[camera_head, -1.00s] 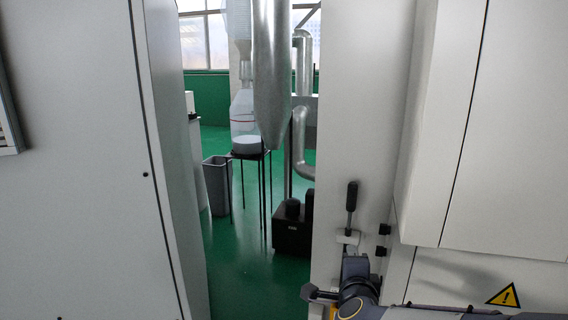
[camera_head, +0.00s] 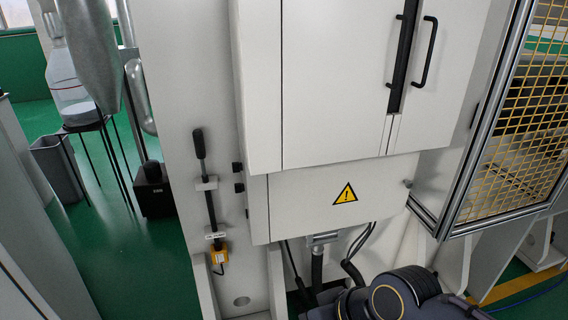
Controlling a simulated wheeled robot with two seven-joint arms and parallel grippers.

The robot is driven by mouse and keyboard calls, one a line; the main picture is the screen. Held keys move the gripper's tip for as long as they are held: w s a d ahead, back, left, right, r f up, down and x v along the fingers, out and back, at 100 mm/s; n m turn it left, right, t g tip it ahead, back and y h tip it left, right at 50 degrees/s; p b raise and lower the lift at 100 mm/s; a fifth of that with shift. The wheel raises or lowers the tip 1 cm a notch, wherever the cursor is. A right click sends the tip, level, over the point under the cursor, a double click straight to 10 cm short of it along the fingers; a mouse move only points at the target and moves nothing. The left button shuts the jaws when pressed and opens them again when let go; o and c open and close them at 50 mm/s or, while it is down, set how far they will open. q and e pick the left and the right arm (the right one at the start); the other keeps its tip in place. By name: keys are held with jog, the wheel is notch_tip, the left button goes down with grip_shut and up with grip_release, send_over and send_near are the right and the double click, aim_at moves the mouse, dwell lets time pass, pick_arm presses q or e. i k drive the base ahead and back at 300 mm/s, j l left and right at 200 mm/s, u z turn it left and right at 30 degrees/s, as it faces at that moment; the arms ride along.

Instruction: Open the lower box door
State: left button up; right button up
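The lower box (camera_head: 308,207) is a white box under a larger white cabinet, with a yellow warning triangle (camera_head: 345,193) on its front. Its front door looks shut. A small metal fitting shows at its right edge (camera_head: 407,184). One of my arms, dark with a yellow ring, comes in at the bottom, below and in front of the box. I cannot make out any gripper fingers on it. My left gripper is not seen.
The upper cabinet (camera_head: 335,80) has black handles (camera_head: 427,52) and overhangs the lower box. A lever (camera_head: 200,145) and a small yellow box (camera_head: 219,254) are on the left panel. A metal-framed yellow mesh panel (camera_head: 520,140) stands at the right. Dark hoses (camera_head: 358,248) hang below the lower box.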

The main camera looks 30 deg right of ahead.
aim_at(310, 200)
jog(key=z, duration=1.55)
jog(key=i+j, duration=0.2)
jog(key=i, duration=0.3)
jog(key=i+j, duration=0.2)
jog(key=i, duration=0.25)
